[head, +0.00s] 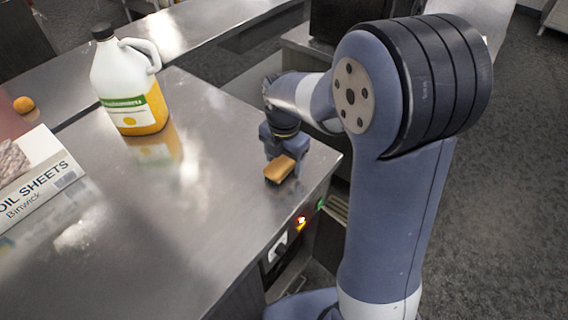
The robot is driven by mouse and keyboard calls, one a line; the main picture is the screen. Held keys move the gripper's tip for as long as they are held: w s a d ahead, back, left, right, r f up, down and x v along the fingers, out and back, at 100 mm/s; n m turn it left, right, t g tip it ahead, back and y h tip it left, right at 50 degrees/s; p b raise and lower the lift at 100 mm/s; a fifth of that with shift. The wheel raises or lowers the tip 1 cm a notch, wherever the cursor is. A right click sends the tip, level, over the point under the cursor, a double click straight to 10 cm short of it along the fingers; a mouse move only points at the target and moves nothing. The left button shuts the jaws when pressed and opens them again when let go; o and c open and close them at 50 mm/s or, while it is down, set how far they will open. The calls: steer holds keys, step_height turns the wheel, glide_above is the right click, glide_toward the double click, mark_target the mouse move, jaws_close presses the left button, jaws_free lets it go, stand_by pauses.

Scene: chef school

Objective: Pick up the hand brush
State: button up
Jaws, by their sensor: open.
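The hand brush (280,169) is a small tan, wooden-looking block with a darker underside. It lies on the steel counter near its right edge in the head view. My gripper (283,150) is right at the brush, over its far end, pointing down. The jaws are open; the fingertips are partly hidden by the brush and the gripper body, so I cannot tell whether they touch it.
A juice jug (128,85) with a white handle stands at the back left of the steel counter (190,235). A foil sheets box (38,180) lies at the left edge. An orange fruit (23,104) is behind it. The counter's middle is clear.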

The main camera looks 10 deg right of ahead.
mark_target(284, 160)
steer(key=shift+f, duration=0.5)
steer(key=c, duration=1.2)
step_height(284, 160, up, 10)
steer(key=shift+r, duration=0.1)
